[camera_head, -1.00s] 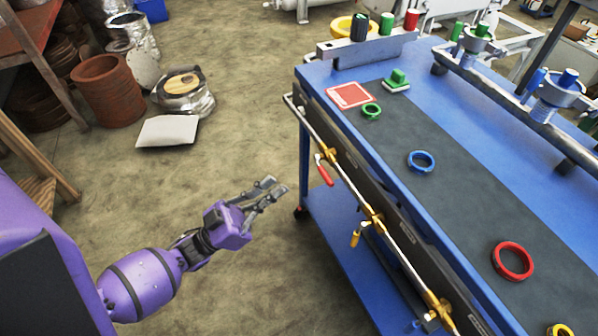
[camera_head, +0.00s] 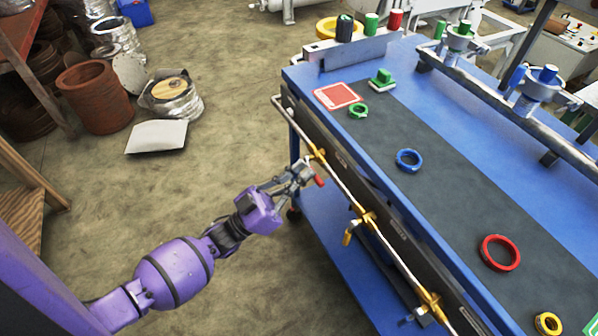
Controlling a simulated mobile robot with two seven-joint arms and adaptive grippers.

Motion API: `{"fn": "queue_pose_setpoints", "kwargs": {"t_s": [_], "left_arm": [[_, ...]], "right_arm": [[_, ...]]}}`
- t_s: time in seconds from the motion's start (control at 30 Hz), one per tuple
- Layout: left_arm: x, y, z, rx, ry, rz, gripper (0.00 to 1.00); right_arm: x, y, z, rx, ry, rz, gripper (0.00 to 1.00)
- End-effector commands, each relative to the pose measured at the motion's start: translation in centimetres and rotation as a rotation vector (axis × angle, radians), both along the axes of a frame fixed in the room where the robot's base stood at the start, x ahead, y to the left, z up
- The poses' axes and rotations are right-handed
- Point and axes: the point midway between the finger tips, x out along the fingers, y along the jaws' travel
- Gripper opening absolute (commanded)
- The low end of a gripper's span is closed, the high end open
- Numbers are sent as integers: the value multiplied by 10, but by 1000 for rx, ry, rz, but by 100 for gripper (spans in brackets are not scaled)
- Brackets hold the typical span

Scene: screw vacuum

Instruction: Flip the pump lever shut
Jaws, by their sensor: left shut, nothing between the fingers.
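A lever with a red handle (camera_head: 319,181) hangs from a brass valve (camera_head: 317,153) on the pipe along the blue bench's left side. Only the red end shows; the gripper hides the rest. My left gripper (camera_head: 304,174), on its purple arm, is at this lever, its fingers shut and empty. I cannot tell whether they touch the handle. A second valve (camera_head: 367,217) farther along the pipe has a yellow handle (camera_head: 348,233) hanging down. A third brass valve (camera_head: 430,302) is nearer. My right gripper is not in view.
The blue bench (camera_head: 464,112) carries green, blue, red and yellow rings on a dark strip, plus a red square plate (camera_head: 337,95). A lower blue shelf (camera_head: 335,234) lies under the pipe. Floor left of the bench is open.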

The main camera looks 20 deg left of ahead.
Motion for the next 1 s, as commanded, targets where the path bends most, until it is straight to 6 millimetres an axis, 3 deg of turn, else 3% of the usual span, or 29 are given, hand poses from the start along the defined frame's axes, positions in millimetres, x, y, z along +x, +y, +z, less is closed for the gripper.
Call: {"fn": "queue_pose_setpoints", "kwargs": {"t_s": [1.0], "left_arm": [[-2, -2, -9, 99, -76, 0, 0]], "right_arm": [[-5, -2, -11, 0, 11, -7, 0]]}}
